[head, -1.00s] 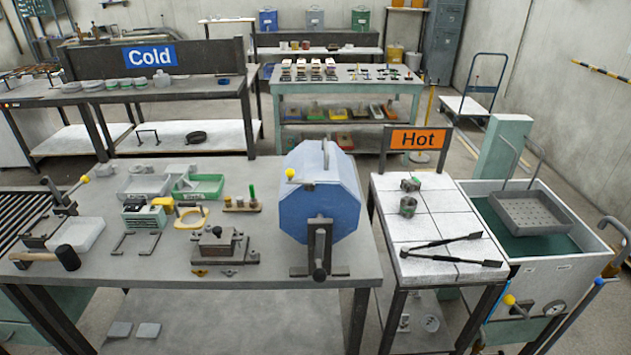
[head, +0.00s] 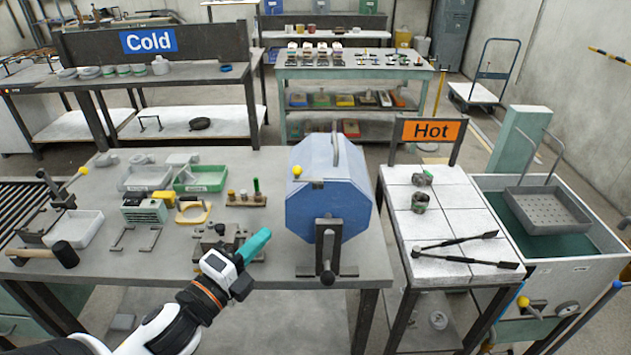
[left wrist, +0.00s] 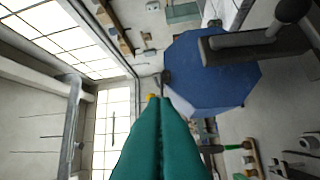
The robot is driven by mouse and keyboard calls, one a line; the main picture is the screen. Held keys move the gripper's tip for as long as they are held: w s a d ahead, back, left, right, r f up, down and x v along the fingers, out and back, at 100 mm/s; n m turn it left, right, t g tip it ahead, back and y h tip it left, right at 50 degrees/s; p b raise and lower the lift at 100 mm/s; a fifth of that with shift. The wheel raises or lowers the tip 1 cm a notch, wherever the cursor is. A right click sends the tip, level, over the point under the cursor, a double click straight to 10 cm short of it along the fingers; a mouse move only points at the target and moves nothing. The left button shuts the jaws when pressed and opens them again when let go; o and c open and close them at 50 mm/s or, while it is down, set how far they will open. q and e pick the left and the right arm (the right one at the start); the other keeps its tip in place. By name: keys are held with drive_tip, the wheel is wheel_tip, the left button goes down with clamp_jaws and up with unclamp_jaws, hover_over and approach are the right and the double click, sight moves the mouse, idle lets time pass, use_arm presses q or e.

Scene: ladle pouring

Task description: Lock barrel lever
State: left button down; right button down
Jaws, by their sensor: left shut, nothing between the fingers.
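The blue octagonal barrel (head: 345,200) sits on the bench in a dark stand with a crank (head: 327,262) at its front. A yellow ball knob (head: 297,172) shows at the barrel's upper left. The barrel's blue face fills the upper right of the left wrist view (left wrist: 222,85). My left gripper (head: 266,236) is shut and empty, left of the barrel and below the knob, apart from both. Its teal fingers (left wrist: 156,102) point toward the barrel, and a bit of yellow shows just beyond their tips. My right gripper is not in view.
The white Hot table (head: 450,225) with tongs (head: 465,249) stands to the right.

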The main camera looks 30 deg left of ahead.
use_arm(q)
drive_tip(key=shift+d+r+m+h, duration=0.3)
drive_tip(key=shift+r+h, duration=0.1)
drive_tip(key=shift+r, duration=0.25)
drive_tip(key=w+a+r+p, duration=0.1)
drive_tip(key=w+p, duration=0.4)
drive_tip(key=w, duration=0.7)
drive_tip(key=shift+w+a+r+p, duration=0.4)
drive_tip(key=shift+a, duration=0.15)
